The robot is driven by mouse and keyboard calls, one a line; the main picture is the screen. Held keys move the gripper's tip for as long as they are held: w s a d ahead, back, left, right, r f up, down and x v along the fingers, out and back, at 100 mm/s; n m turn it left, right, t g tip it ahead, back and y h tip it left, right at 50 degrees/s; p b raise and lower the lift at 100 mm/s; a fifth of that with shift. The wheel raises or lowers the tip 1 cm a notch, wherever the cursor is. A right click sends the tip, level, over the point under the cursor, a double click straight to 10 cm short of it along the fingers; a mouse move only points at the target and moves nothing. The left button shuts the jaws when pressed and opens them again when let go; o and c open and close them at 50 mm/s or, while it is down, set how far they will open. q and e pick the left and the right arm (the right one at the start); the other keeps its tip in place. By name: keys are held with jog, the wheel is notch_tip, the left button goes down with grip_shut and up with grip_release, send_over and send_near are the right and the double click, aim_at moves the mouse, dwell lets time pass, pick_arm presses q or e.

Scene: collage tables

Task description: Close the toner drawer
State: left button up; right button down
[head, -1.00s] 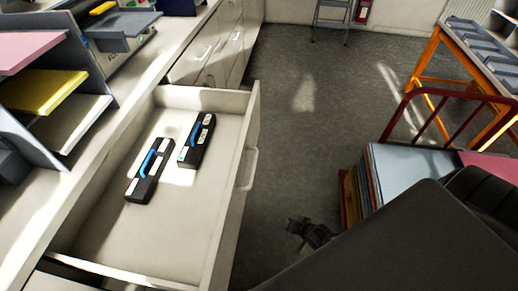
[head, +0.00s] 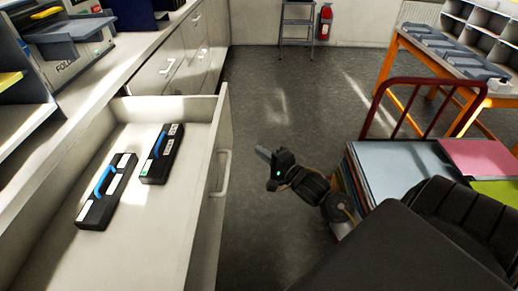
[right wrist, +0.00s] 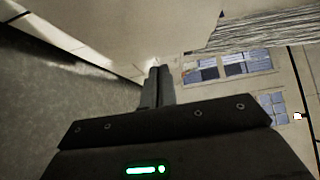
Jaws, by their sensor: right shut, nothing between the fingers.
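The toner drawer (head: 206,190) is pulled out from the counter on the left in the head view. Two black toner cartridges with blue handles, a nearer one (head: 107,192) and a farther one (head: 162,153), lie flat inside it. The drawer's front panel carries a pale bar handle (head: 222,174). My right gripper (head: 262,153) is shut and empty, out over the floor to the right of the drawer front and apart from it. In the right wrist view its fingers (right wrist: 158,86) are together, with a pale panel beyond them. My left gripper is not in view.
A red-railed cart (head: 415,82) with coloured paper stacks stands right of my right arm. An orange-legged table (head: 440,62) is behind it. A stepladder (head: 297,22) and a fire extinguisher (head: 325,21) are at the far wall. Open grey floor (head: 290,85) lies between.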

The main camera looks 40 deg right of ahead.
send_near(226, 136)
jog(key=w+d, duration=0.3)
jog(key=w, duration=0.1)
jog(key=shift+w+a+f, duration=0.1)
jog(key=shift+w+a, duration=0.4)
jog(key=shift+a, duration=0.35)
jog(key=shift+w+a+f, duration=0.1)
jog(key=shift+w+a, duration=0.45)
jog(key=shift+a, duration=0.3)
